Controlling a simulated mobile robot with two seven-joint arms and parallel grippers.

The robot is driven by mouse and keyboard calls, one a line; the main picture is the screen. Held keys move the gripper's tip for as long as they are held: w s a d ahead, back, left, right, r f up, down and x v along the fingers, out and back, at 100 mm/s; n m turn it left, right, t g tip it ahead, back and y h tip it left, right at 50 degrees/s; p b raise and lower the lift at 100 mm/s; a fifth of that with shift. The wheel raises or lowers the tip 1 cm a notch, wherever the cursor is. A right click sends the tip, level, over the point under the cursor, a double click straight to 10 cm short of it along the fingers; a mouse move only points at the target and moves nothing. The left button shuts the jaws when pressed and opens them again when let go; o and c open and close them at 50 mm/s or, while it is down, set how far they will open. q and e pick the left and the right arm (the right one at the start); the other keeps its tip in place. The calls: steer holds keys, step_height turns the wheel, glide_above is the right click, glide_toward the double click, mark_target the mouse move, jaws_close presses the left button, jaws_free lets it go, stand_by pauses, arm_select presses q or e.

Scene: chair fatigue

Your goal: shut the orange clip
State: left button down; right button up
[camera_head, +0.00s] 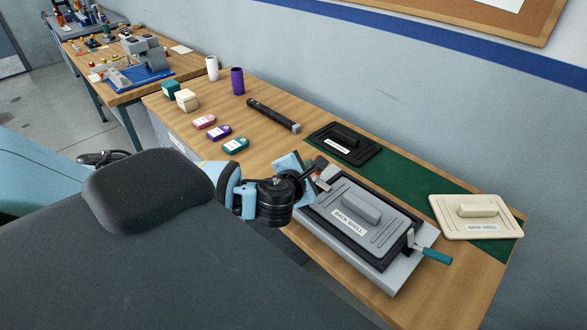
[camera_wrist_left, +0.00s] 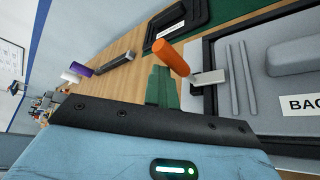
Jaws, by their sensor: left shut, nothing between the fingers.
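The orange clip's handle (camera_wrist_left: 171,58) stands up beside the grey case in the left wrist view, next to a pale metal plate (camera_wrist_left: 208,77). The grey back shell (camera_head: 352,214) lies in the grey fixture (camera_head: 384,283). A teal-handled clip (camera_head: 437,256) sits at its right side, handle pointing outward. My left gripper (camera_head: 316,166) is shut and empty, close to the orange clip; its green fingers (camera_wrist_left: 162,88) are just beside the handle. Contact cannot be told. My right gripper is out of view.
A black shell (camera_head: 344,144) and a cream shell (camera_head: 474,214) lie on the green mat (camera_head: 408,182) behind and right of the fixture. A black bar tool (camera_head: 273,115) and several small coloured items lie farther left. Bare wood lies between them.

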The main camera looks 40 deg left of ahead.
arm_select(q)
steer(key=shift+d+r, duration=0.1)
steer(key=shift+d, duration=0.2)
steer(key=shift+s+d+r, duration=0.1)
steer(key=shift+s+d, duration=0.05)
steer(key=shift+s, duration=0.45)
steer(key=v, duration=0.5)
steer(key=shift+r, duration=0.1)
steer(key=shift+s+r, duration=0.2)
steer(key=shift+s, duration=0.45)
